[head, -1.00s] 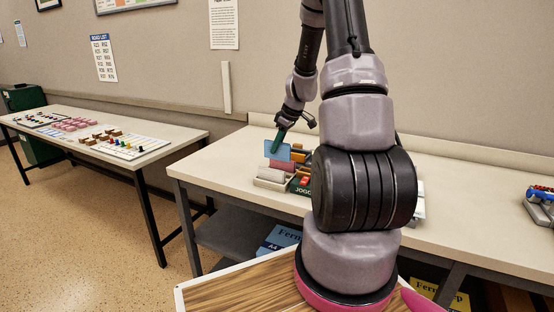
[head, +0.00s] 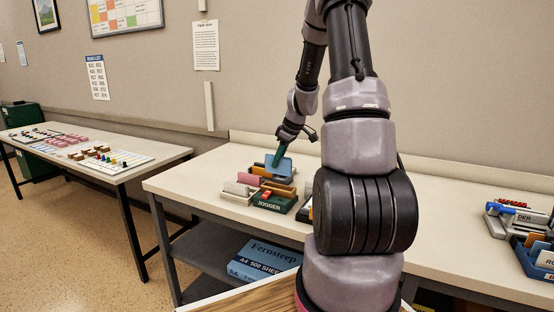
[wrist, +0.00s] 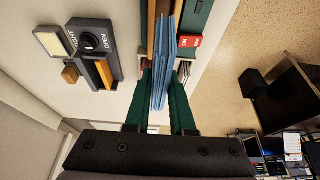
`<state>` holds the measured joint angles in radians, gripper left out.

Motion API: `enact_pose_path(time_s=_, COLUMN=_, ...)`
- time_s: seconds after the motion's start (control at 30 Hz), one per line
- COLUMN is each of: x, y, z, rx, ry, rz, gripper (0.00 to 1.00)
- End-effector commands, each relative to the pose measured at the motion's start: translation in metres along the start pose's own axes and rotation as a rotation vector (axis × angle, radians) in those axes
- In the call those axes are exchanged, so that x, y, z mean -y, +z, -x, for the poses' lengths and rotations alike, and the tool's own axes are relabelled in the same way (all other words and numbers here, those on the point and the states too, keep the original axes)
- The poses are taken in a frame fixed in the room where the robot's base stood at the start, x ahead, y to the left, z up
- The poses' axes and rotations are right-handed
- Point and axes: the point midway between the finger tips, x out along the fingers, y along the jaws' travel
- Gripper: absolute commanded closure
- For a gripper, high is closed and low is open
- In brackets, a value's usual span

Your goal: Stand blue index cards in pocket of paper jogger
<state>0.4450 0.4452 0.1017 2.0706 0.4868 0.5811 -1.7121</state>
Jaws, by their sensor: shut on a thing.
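My gripper (head: 277,157) has green fingers and is shut on the blue index cards (head: 284,168), above the green paper jogger (head: 270,205). The wrist view shows the cards (wrist: 172,50) as a thin stack between my two fingers (wrist: 163,95). There the jogger (wrist: 196,14) lies just beyond, with a red ON switch (wrist: 189,42). Brown and orange upright pieces (wrist: 151,25) stand close beside the cards. The cards look upright with a slight tilt. Their lower edge is hidden, so I cannot tell whether it is inside a pocket.
Pink and white blocks (head: 237,189) stand left of the jogger. A side table (head: 110,160) holds small pieces.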

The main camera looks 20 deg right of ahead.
Motion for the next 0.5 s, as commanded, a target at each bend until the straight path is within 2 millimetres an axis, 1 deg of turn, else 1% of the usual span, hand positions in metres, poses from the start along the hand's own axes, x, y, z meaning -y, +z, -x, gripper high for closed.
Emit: enact_pose_path(time_s=0.5, x=0.0, y=0.017, z=-0.038, rx=0.001, ry=-0.001, rz=-0.001, gripper=1.0)
